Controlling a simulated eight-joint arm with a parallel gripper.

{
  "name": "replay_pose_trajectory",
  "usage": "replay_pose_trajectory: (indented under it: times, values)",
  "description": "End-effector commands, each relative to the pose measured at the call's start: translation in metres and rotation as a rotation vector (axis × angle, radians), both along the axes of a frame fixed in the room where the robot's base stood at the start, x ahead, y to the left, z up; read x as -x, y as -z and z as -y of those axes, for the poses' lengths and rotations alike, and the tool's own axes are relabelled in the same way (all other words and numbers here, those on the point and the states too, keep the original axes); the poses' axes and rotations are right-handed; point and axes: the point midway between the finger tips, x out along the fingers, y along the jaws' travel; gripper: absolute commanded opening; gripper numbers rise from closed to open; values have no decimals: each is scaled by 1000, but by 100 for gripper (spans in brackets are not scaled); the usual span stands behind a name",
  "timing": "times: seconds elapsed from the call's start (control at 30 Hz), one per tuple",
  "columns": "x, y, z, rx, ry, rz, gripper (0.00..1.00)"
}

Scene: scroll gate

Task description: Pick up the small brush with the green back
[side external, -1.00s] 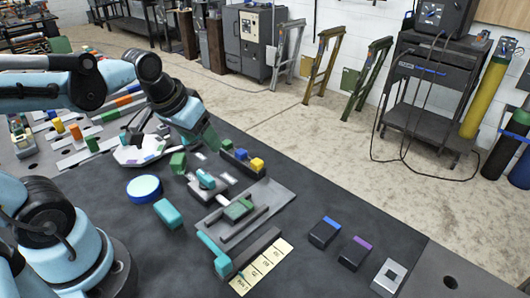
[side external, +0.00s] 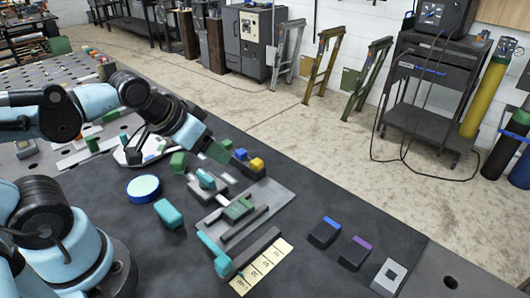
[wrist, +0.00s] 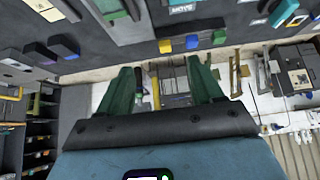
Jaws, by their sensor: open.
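My gripper (side external: 217,152) is open, its green fingers angled down near the far edge of the dark work mat. Nothing shows between the fingers in the wrist view (wrist: 163,78). No piece is clearly recognisable as a brush with a green back. In the side view that last piece is close behind my fingers and partly hidden.
A dark holder carries a yellow block (side external: 257,163) and a blue block (side external: 240,154) beside my gripper. A grey plate (side external: 275,197), a teal block (side external: 168,213) and a round blue-rimmed dish (side external: 144,188) lie nearer. Blue-topped (side external: 324,232) and purple-topped (side external: 355,252) dark blocks lie right.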

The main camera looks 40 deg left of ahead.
Motion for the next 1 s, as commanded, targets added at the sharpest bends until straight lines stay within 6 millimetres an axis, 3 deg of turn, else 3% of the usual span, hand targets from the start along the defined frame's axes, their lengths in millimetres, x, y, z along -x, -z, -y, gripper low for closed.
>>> replay_pose_trajectory:
  times: [0.4,0.53,0.67,1.0]
  values:
    - [0,0,0,0,-2,-1,66]
    - [-3,-1,-9,9,-45,-34,66]
    - [-9,-3,-34,36,-161,-125,66]
    - [-14,5,-126,167,-572,-442,66]
